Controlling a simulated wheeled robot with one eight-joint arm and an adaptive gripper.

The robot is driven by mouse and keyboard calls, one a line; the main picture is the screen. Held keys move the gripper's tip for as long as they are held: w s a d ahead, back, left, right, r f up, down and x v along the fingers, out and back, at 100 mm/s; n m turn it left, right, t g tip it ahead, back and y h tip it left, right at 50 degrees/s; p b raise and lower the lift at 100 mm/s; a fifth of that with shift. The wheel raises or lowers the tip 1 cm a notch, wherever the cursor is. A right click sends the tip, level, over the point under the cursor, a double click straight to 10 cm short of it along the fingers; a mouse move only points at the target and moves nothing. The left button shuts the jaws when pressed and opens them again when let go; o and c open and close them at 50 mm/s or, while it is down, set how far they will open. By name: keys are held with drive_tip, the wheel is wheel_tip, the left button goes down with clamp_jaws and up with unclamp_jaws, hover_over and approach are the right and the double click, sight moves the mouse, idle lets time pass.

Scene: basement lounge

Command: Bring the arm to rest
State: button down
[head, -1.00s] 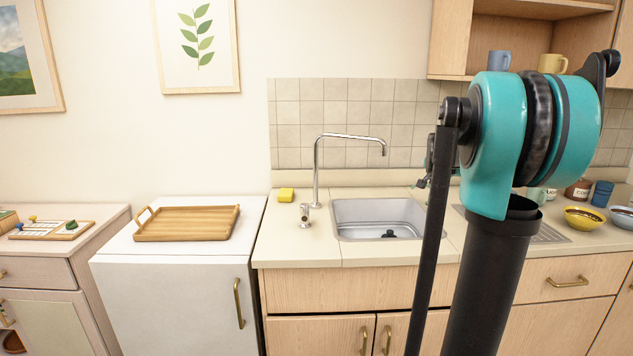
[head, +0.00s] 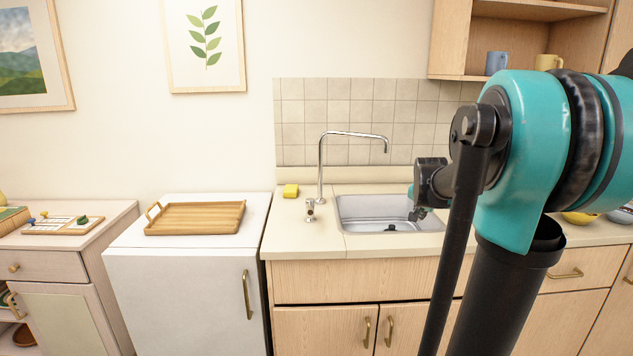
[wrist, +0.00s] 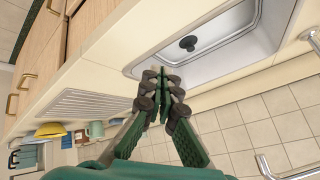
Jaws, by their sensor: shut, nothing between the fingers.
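My gripper (wrist: 161,95) shows in the wrist view with its green and grey fingers shut together and nothing between them. It is above the counter by the edge of the steel sink (wrist: 235,30). In the head view my arm's teal and black links fill the right side. A dark end part of my arm shows over the right part of the sink (head: 365,205); the fingers are mostly hidden there.
A chrome faucet (head: 321,165) and a yellow sponge (head: 291,190) stand by the sink. A wooden tray (head: 197,219) lies on the white fridge (head: 180,285). A yellow bowl (wrist: 50,130) and mugs sit beyond the drainboard (wrist: 90,103). A shelf (head: 460,77) hangs upper right.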

drive_tip(key=s+a+f+n+g, duration=0.1)
drive_tip(key=s+a+f+n, duration=0.2)
drive_tip(key=s+f, duration=0.3)
drive_tip(key=s+a+f+n+g+y, duration=0.1)
drive_tip(key=s+a+f+n, duration=0.2)
drive_tip(key=s, duration=1)
drive_tip(key=s+a+f+n+g+y, duration=0.1)
drive_tip(key=s+a+f+n, duration=0.3)
drive_tip(key=s+a+f, duration=0.3)
drive_tip(key=s+f, duration=0.3)
drive_tip(key=shift+a, duration=0.2)
drive_tip(key=shift+r, duration=0.1)
